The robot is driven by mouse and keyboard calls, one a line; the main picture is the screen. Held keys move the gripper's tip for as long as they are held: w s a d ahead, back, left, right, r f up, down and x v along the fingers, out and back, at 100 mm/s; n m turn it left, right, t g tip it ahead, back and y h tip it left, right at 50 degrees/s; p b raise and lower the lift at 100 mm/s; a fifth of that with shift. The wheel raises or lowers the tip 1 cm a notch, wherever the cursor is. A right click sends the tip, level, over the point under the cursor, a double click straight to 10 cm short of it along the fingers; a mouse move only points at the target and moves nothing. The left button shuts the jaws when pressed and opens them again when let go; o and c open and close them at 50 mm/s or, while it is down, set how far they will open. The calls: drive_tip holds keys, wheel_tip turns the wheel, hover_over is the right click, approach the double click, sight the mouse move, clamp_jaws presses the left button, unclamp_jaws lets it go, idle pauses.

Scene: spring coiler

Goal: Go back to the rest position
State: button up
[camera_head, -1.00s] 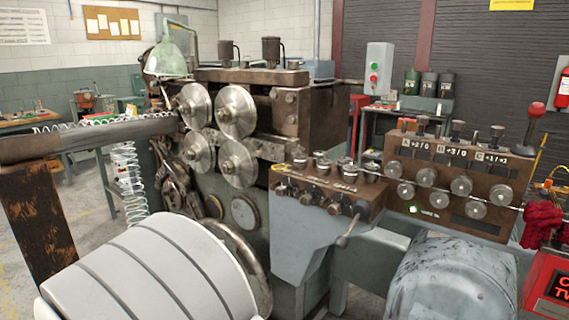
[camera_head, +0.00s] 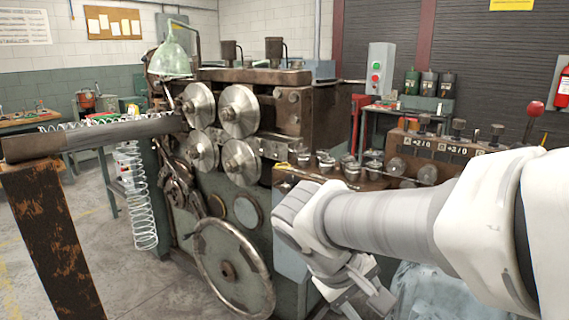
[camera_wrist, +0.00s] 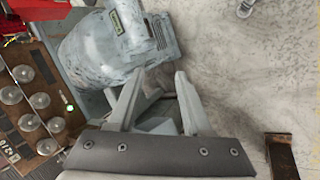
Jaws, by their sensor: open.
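My arm (camera_head: 385,215) reaches in from the right side of the head view, in front of the coiling machine. My gripper (camera_head: 375,298) hangs low at its end, pointing downward and partly cut by the view's lower edge. In the wrist view my gripper (camera_wrist: 157,84) is open, its two fingers apart with nothing between them. Behind the fingers is a grey-blue motor housing (camera_wrist: 105,48), and the concrete floor is to the right. No mark for a rest position shows.
The coiling machine (camera_head: 262,165) with rollers and a large handwheel (camera_head: 235,268) stands left of my gripper. A panel of knobs (camera_head: 425,148) is partly hidden behind my arm. A rusty post (camera_head: 45,225) stands at far left. Bare floor (camera_head: 115,270) lies between.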

drive_tip(key=s+d+r+m+t+y, duration=0.1)
drive_tip(key=s+r+m+t+y, duration=0.15)
drive_tip(key=s+m+y, duration=0.45)
wheel_tip(320, 180, up, 13)
drive_tip(key=s+n+h+p, duration=0.1)
drive_tip(key=n+p, duration=0.1)
drive_tip(key=p, duration=1.1)
drive_tip(key=shift+t+p, duration=0.3)
drive_tip(key=shift+t, duration=0.05)
drive_tip(key=shift+s+f, duration=0.1)
